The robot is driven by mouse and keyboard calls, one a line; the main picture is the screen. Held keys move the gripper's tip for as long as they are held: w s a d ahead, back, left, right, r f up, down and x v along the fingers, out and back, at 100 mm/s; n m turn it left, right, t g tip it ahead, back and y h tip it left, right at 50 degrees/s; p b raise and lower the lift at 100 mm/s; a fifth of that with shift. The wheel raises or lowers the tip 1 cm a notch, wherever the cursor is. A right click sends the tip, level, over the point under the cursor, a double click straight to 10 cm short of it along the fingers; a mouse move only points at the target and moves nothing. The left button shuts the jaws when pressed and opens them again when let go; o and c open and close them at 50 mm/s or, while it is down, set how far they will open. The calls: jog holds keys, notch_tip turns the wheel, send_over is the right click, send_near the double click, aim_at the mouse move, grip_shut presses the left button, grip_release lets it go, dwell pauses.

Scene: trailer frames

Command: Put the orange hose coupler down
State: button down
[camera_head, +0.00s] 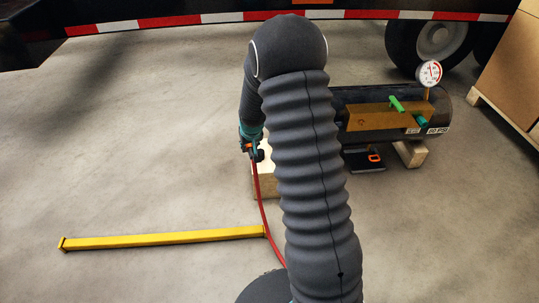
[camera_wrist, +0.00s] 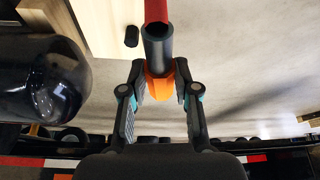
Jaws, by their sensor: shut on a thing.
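The orange hose coupler (camera_wrist: 160,86) sits between the fingers of my gripper (camera_wrist: 160,72) in the wrist view, and the gripper is shut on it. A dark grey sleeve (camera_wrist: 158,48) and a red hose (camera_wrist: 156,10) run on from the coupler. In the head view my gripper (camera_head: 252,152) is left of the black tank, and a small bit of orange shows at its jaws. The red hose (camera_head: 263,200) hangs down from there and passes behind my arm. My arm hides much of the middle of the view.
A black tank (camera_head: 345,100) with a gauge (camera_head: 429,73) and a green handle (camera_head: 397,104) rests on wooden blocks. A dark plate with an orange part (camera_head: 374,155) lies below it. A yellow bar (camera_head: 165,239) lies on the floor. A pale wooden block (camera_head: 264,187) stands near my gripper.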

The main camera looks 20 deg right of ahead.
jog(key=w+d+f+m+b, duration=0.1)
jog(key=w+d+f, duration=0.45)
jog(key=d, duration=0.35)
jog(key=w+d+f+m+b, duration=0.1)
jog(key=w+d+f, duration=0.3)
jog(key=w+d, duration=0.35)
jog(key=shift+h, duration=0.4)
jog(key=f, duration=0.3)
jog(key=d+f, duration=0.1)
jog(key=f, duration=0.1)
jog(key=shift+s+f, duration=0.3)
jog(key=shift+f, duration=0.05)
jog(key=shift+a+f, duration=0.1)
jog(key=shift+f, duration=1.95)
jog(key=shift+f+b, duration=0.25)
jog(key=shift+b, duration=0.15)
jog(key=c, duration=0.9)
grip_release()
jog(key=shift+r, duration=0.1)
jog(key=shift+o, duration=0.2)
